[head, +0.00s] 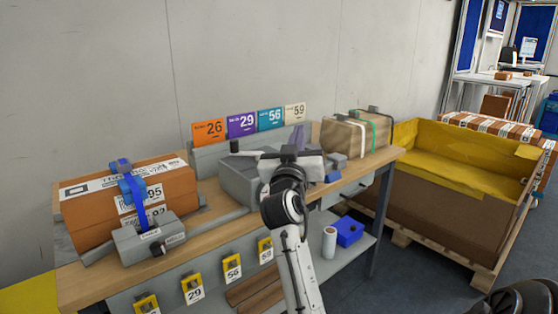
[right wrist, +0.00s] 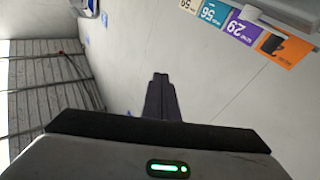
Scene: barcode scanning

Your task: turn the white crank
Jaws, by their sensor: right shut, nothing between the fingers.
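I cannot pick out a white crank for certain in either view. My right gripper (head: 289,150) is over the middle of the wooden workbench (head: 217,208), in front of a grey box-shaped unit (head: 238,180) and hiding part of it. In the right wrist view, the right gripper's dark fingers (right wrist: 160,78) are together with nothing between them, pointing toward a plain wall. A pale bar (right wrist: 268,22) shows at upper right there, by the number cards; I cannot tell what it belongs to.
Coloured number cards (head: 242,125) line the back. A wrapped box (head: 345,138) sits at the bench's right end. A large yellow-lined crate (head: 440,205) stands to the right.

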